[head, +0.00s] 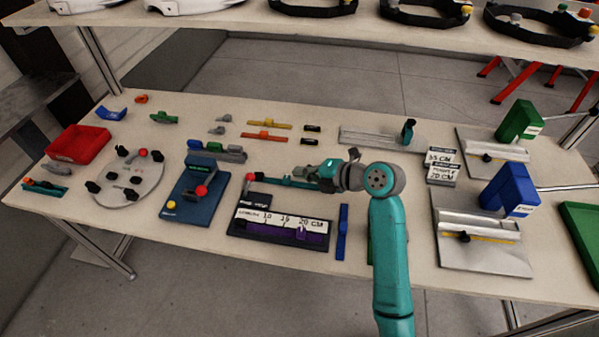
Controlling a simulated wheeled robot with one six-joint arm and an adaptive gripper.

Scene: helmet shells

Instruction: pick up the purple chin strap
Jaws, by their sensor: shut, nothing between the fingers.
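The purple chin strap (268,231) lies flat along the front of a dark measuring board (240,216), just below its white scale marked 10, 15 and 20 CM. A lighter purple piece sits near its right end. My gripper (322,172) is above the table behind the board, pointing left, clear of the strap. It is shut and empty. My teal arm comes in from the lower right and hides part of the table.
A blue strip (343,232) lies right of the board. A blue fixture with a red knob (201,190) stands to the left. A teal bar (270,180) runs behind the board near my gripper. Metal plates with a blue block (510,188) and a green block (519,121) stand at right.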

